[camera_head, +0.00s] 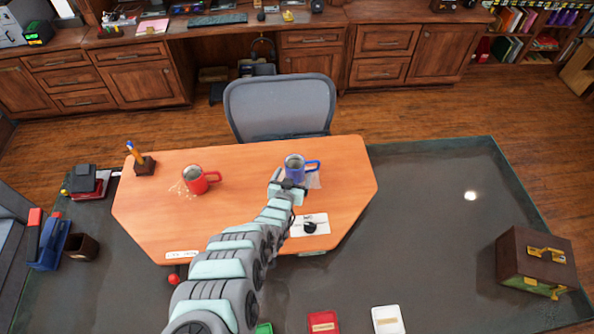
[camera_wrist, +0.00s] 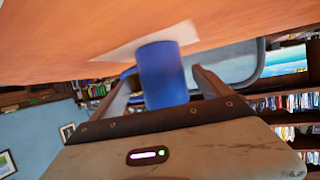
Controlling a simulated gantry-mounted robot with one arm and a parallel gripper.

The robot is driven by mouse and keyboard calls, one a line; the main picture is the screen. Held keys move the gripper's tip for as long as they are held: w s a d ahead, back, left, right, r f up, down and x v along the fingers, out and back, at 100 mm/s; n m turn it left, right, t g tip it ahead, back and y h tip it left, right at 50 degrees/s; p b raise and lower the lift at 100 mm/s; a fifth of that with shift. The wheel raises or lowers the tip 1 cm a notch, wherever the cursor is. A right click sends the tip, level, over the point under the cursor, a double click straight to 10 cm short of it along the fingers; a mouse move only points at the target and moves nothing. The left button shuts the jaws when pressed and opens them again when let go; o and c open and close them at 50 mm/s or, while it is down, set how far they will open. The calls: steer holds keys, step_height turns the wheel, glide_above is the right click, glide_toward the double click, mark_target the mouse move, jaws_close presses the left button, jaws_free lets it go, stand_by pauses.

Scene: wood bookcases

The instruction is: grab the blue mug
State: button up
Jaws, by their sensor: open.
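The blue mug (camera_head: 294,167) stands upright on the wooden table (camera_head: 240,215), toward its far right side, with its handle pointing right in the head view. My gripper (camera_head: 287,182) is at the near side of the mug, low over the table. In the wrist view, which is turned upside down, the blue mug (camera_wrist: 163,76) lies ahead between the two open fingers of my gripper (camera_wrist: 160,84). The fingers reach along both sides of the mug. Whether either one touches it I cannot tell.
A red mug (camera_head: 195,180) and a pen holder (camera_head: 145,165) stand on the table's left part. A white paper with a black object (camera_head: 310,227) lies near my arm. A grey chair (camera_head: 280,105) stands behind the table. The table's middle is clear.

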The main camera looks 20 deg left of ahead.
mark_target(297, 165)
steer(key=shift+w+a+f+b, duration=0.15)
steer(key=shift+w+f+b, duration=0.15)
steer(key=shift+w+f, duration=0.2)
steer(key=shift+b+x, duration=1.2)
steer(key=shift+x, duration=0.05)
steer(key=shift+w+a, duration=0.2)
steer(key=shift+w, duration=0.15)
steer(key=shift+r, duration=0.1)
steer(key=c, duration=1.7)
steer(key=shift+c, duration=0.3)
steer(key=shift+r, duration=0.1)
